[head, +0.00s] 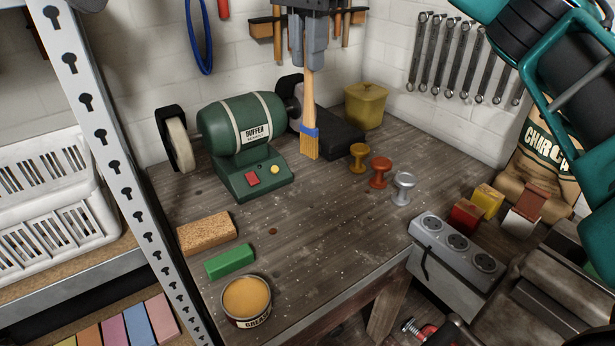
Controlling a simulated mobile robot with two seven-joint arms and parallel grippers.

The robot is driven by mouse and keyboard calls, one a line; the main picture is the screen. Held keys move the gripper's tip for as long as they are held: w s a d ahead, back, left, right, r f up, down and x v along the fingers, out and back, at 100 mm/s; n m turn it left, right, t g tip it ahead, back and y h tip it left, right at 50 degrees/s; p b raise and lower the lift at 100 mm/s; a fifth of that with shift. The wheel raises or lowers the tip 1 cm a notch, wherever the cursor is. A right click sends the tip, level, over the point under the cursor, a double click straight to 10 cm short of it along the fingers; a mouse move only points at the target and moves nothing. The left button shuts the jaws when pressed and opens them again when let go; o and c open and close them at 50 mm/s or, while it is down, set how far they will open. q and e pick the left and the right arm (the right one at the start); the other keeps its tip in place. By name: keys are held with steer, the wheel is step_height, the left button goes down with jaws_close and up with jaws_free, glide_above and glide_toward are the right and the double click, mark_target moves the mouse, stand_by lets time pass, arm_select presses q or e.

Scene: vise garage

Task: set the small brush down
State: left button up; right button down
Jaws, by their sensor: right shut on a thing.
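The small brush (309,142) has a wooden handle, a blue band and straw-coloured bristles. It hangs upright with its bristles down, just right of the green buffer (240,125). My right gripper (308,62) comes down from the top edge and is shut on the upper handle. The bristle tips show against the workbench (320,235) beside a dark block (345,150); I cannot tell whether they touch the bench top. My left gripper is not in view.
A lidded yellow bin (366,105) is behind. A cork block (206,234), green block (229,261) and grease tin (247,300) line the left front. The bench's middle is clear.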

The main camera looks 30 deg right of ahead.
mark_target(309, 93)
steer(key=f+b, duration=0.2)
steer(key=f, duration=0.6)
steer(key=shift+s, duration=0.2)
step_height(309, 93, down, 6)
steer(key=shift+r, duration=0.1)
steer(key=shift+w+f, duration=0.1)
steer(key=shift+f, duration=2.25)
steer(key=shift+f, duration=0.1)
steer(key=c, duration=1.1)
jaws_free()
step_height(309, 93, up, 12)
steer(key=shift+r, duration=0.1)
